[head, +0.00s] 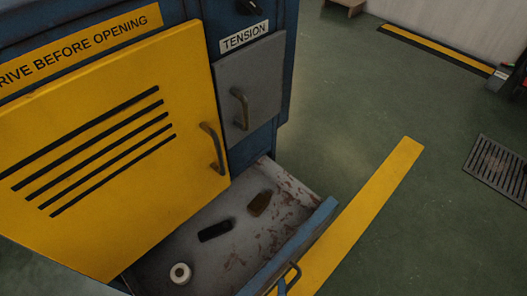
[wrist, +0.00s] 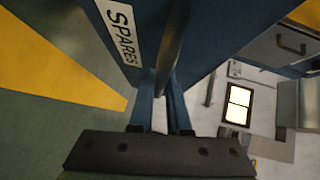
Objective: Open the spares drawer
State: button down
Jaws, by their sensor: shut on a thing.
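The spares drawer (head: 210,245) is pulled out at the bottom of the blue cabinet. Its blue front (head: 305,235) stands well clear of the cabinet, and its grey inside shows. In the wrist view the drawer front (wrist: 215,25) carries a SPARES label (wrist: 121,30). The drawer's dark bar handle (wrist: 174,45) runs down between the fingers of my gripper (wrist: 163,100), which is shut on it. The handle (head: 294,272) also shows at the bottom edge of the head view, where most of my gripper is out of frame.
A yellow door (head: 115,150) and a grey TENSION door (head: 250,85) are shut above.

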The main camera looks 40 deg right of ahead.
jog(key=shift+s, duration=1.95)
jog(key=c, duration=0.9)
grip_release()
jog(key=shift+d, duration=0.1)
jog(key=p+v, duration=0.4)
jog(key=v, duration=0.9)
